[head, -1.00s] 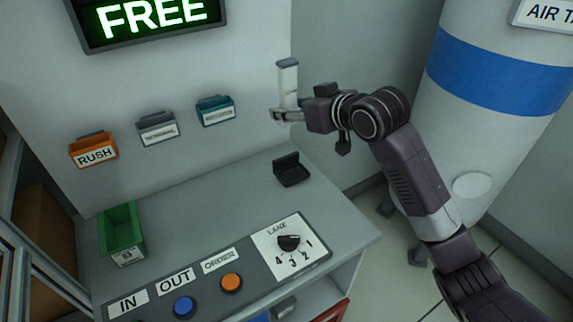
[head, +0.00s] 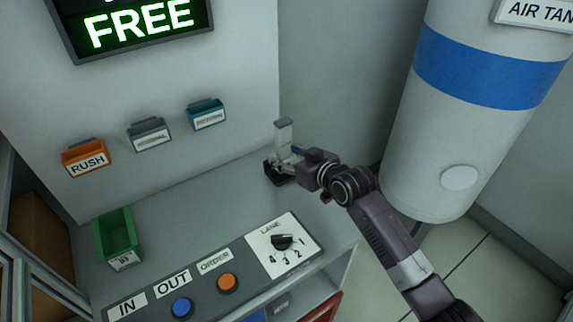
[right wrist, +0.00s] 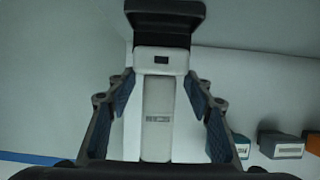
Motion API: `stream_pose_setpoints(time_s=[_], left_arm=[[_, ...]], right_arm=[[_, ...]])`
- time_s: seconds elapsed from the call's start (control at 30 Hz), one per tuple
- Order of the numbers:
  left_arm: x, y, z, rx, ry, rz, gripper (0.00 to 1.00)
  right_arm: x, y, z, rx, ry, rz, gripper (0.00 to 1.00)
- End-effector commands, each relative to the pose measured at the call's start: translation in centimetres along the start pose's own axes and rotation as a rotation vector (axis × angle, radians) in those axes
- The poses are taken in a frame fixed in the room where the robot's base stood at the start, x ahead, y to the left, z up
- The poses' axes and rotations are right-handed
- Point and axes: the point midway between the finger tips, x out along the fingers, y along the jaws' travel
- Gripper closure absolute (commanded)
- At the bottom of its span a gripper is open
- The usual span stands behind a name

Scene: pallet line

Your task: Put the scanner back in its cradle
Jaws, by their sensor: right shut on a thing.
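The scanner (head: 284,134) is a pale, slim handheld piece, held roughly upright above the counter's back right. My right gripper (head: 290,157) is shut on it. In the right wrist view the scanner (right wrist: 158,112) lies between the two fingers. The black cradle (head: 276,175) sits on the counter directly below the scanner, partly hidden by my gripper. In the right wrist view a black part, apparently the cradle (right wrist: 166,14), is at the scanner's far end. I cannot tell whether they touch. My left gripper is not in view.
A green bin (head: 117,236) stands at the counter's left. A panel with a blue button (head: 182,307), an orange button (head: 228,283) and a lane dial (head: 282,242) runs along the front. Several small bins, one orange (head: 86,160), hang on the wall. A tank (head: 465,130) stands right.

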Motion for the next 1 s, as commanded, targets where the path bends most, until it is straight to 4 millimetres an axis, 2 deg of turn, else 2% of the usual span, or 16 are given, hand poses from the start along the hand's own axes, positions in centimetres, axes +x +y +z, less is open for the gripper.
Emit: stream_pose_setpoints(time_s=[0.1, 0.23, 0.67, 0.7, 0.83, 1.0], left_arm=[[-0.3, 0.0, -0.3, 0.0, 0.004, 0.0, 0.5], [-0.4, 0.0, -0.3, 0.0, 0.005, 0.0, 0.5], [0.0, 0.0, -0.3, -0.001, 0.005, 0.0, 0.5], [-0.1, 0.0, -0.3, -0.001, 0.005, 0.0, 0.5], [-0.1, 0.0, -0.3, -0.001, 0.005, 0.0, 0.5], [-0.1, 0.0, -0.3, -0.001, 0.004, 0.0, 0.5]], right_arm=[[0.7, -0.1, 1.8, 0.002, -0.003, -0.001, 0.83], [1.3, -0.1, 3.2, 0.003, -0.001, 0.0, 0.83], [1.6, -0.1, 3.9, 0.001, 0.001, 0.0, 0.83], [1.6, -0.1, 4.0, 0.001, -0.002, 0.0, 0.51], [1.6, -0.1, 3.9, 0.001, -0.002, 0.0, 0.36], [1.6, -0.1, 3.9, 0.001, -0.002, 0.0, 0.35]])
